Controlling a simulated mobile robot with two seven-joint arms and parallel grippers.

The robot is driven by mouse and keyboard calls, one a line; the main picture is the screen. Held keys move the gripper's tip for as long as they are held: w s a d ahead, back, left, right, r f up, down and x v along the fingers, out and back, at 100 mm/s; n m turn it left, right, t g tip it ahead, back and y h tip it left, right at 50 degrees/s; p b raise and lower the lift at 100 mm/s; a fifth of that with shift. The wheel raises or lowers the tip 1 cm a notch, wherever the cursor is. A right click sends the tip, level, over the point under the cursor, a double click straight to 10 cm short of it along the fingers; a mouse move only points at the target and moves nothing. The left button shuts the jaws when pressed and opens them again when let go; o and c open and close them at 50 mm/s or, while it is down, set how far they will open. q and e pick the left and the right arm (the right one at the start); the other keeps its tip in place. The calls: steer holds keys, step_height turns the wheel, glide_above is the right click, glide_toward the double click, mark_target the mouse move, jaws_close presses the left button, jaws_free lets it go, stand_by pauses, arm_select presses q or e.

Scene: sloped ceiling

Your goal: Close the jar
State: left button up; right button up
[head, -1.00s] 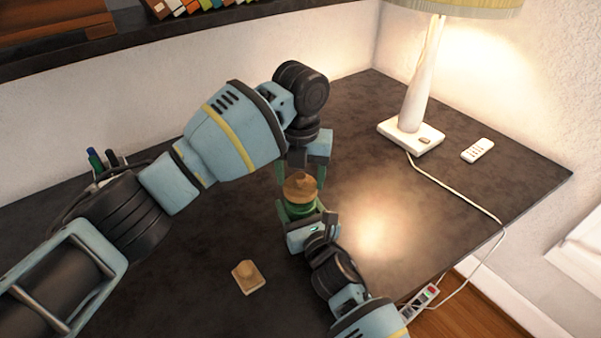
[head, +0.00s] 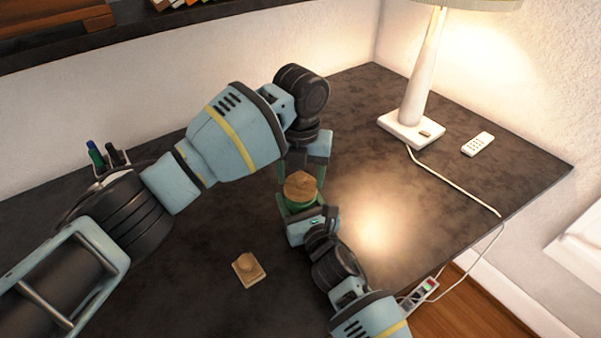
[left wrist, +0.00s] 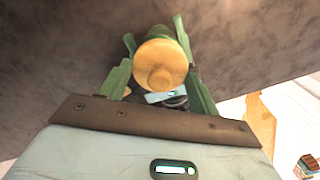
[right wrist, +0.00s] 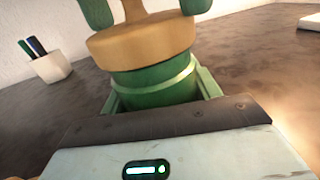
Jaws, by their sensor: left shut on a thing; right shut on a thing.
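The green jar (right wrist: 150,85) stands between the fingers of my right gripper (right wrist: 160,98), which is shut on it. The round wooden lid (head: 300,187), with a knob on top, is at the jar's mouth. It also shows in the left wrist view (left wrist: 160,68), with the jar behind it. My left gripper (left wrist: 160,85) is shut on the lid from above.
A small light wooden piece with a square base and knob (head: 248,268) lies on the dark table (head: 440,220). A pen cup (right wrist: 52,67) is at the left. The table's right middle is clear.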

arm_select(q)
steer(key=shift+f, duration=0.65)
steer(key=o, duration=1)
steer(key=shift+o, duration=0.2)
steer(key=shift+r, duration=0.1)
step_height(320, 180, up, 12)
arm_select(e)
steer(key=o, duration=1.5)
steer(key=shift+c, duration=0.2)
steer(key=shift+s, duration=0.1)
